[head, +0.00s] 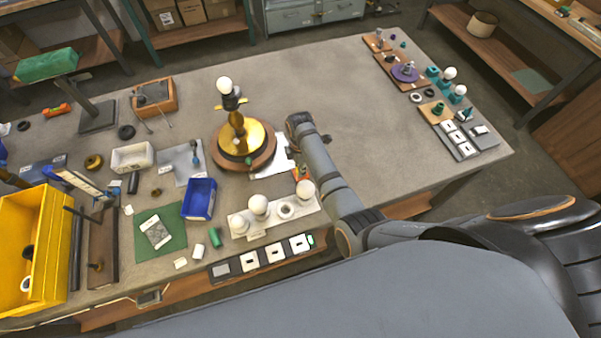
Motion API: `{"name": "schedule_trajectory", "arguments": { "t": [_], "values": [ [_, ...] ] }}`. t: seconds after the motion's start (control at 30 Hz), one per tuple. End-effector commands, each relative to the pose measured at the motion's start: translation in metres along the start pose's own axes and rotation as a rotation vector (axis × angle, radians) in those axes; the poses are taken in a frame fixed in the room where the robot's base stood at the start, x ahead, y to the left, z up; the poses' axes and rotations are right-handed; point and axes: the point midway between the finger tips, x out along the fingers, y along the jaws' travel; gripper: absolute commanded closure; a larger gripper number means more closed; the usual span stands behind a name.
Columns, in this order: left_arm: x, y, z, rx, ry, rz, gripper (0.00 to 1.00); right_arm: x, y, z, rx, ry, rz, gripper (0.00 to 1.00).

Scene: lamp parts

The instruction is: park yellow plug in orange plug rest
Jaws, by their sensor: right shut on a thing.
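My right arm reaches in from the lower right over the table. Its gripper (292,150) points down beside the lamp and is mostly hidden by my own wrist. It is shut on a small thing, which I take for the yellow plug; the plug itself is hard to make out. A small orange piece (300,173) with a yellowish part shows just below the gripper, behind the white bulb tray; it may be the orange plug rest. I cannot tell whether the held thing touches it. My left gripper is not in view.
A brass lamp (235,140) with a white bulb stands left of my right gripper. A white tray (275,222) with bulbs lies in front, a blue bin (200,198) to the left. Several parts fill the table's far right. The table's middle right is clear.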

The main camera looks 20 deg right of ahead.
Motion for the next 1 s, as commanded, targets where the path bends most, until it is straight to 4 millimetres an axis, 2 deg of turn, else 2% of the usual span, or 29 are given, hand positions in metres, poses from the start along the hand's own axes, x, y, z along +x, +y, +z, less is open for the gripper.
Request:
{"name": "schedule_trajectory", "arguments": {
  "t": [0.43,0.47,0.63,1.0],
  "values": [
    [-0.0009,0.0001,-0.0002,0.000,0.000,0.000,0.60,0.0013,0.0000,0.0002,0.000,0.000,0.000,1.00],
    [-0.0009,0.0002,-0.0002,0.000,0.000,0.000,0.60,0.0012,0.0000,0.0002,0.000,0.000,0.000,0.78],
    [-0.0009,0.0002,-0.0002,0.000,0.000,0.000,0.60,0.0012,0.0000,0.0001,0.000,0.000,0.000,0.55],
    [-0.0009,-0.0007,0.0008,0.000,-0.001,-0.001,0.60,-0.0043,0.0003,-0.0001,0.000,0.000,0.001,0.52]
  ]
}}
